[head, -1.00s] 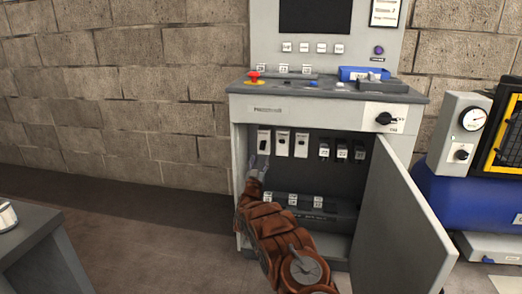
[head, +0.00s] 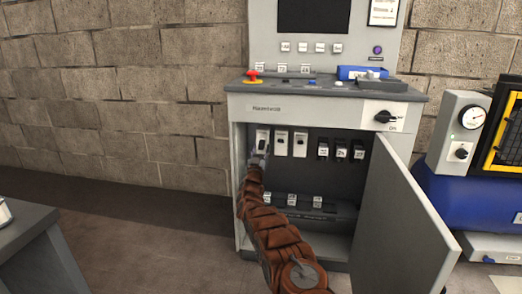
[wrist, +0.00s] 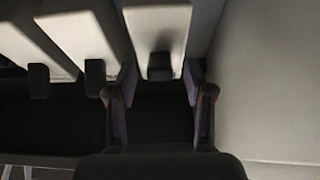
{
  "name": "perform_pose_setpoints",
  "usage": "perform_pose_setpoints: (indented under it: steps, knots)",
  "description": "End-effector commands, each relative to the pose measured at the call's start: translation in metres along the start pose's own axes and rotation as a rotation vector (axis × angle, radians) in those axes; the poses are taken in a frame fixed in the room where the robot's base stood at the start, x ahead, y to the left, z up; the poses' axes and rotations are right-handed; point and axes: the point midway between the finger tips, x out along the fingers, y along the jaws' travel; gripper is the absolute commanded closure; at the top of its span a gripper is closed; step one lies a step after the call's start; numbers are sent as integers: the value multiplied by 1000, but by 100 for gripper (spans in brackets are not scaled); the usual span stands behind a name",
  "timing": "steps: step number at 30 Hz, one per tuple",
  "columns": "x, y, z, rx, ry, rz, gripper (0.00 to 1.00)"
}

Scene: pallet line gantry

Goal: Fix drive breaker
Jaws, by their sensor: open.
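The open cabinet (head: 237,190) holds a row of three white breakers at upper left, each with a dark lever. The leftmost breaker (head: 262,139) has my gripper (head: 260,158) just below it. In the wrist view, my gripper (wrist: 160,100) is open, its two fingers on either side of the leftmost breaker's dark lever (wrist: 159,67). Whether the fingers touch the breaker, I cannot tell. The middle breaker (head: 281,143) and right breaker (head: 300,144) show clear of my arm. Which breaker is the drive one is too small to read.
The cabinet door (head: 400,220) stands open to the right. A red stop button (head: 253,75) and a rotary switch (head: 386,117) are above. The cabinet's side wall (wrist: 265,80) is close to my gripper.

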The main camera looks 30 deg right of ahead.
Motion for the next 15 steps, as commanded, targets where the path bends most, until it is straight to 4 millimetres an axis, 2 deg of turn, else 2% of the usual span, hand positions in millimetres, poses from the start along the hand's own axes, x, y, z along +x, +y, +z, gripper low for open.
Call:
perform_pose_setpoints:
  steps: [15]
  knots:
    - [13, 0, 0, -2, 2, -3, 48]
